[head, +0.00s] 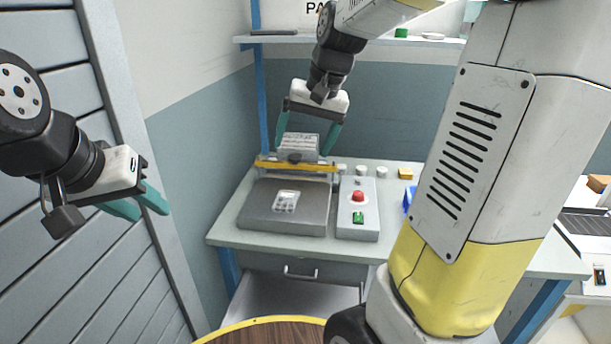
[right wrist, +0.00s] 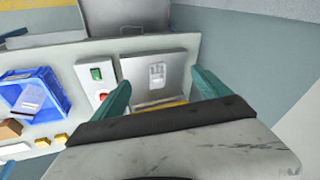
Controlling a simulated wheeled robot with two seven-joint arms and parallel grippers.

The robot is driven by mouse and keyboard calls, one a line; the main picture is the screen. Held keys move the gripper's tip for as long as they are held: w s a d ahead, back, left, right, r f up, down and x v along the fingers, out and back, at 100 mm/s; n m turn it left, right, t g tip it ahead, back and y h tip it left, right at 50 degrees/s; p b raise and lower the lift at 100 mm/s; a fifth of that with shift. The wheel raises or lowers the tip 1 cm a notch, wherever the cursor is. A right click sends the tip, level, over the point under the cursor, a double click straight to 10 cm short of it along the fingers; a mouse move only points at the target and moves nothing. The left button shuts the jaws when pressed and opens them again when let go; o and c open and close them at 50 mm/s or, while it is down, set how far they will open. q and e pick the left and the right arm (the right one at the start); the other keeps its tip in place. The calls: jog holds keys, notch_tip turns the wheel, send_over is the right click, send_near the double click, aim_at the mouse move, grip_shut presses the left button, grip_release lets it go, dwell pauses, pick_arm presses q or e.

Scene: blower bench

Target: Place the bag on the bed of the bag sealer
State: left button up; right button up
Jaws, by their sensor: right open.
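The bag (head: 286,201), small and pale with small items showing, lies flat on the dark grey bed (head: 262,218) of the bag sealer. In the right wrist view the bag (right wrist: 157,75) lies on the bed between the fingers, farther off. My right gripper (head: 309,146) is open and empty, raised above the back of the sealer, clear of the bag. Its teal fingers are spread in the right wrist view (right wrist: 162,90). My left gripper (head: 152,213) hangs at the left, away from the bench, with its teal fingers apart and nothing between them.
A yellow bar (head: 275,165) crosses the back of the bed. A control box (head: 358,225) with red and green buttons stands at its right. A blue bin (right wrist: 37,95) and small yellow blocks are farther along the bench. My right arm hides much of the bench's right side.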

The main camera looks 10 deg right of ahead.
jog(key=s+a+n+t, duration=0.1)
jog(key=s+n+t, duration=0.1)
jog(key=s, duration=1.4)
jog(key=shift+s+f+n+t, duration=0.35)
jog(key=shift+n+t, duration=0.05)
jog(key=shift+s, duration=0.1)
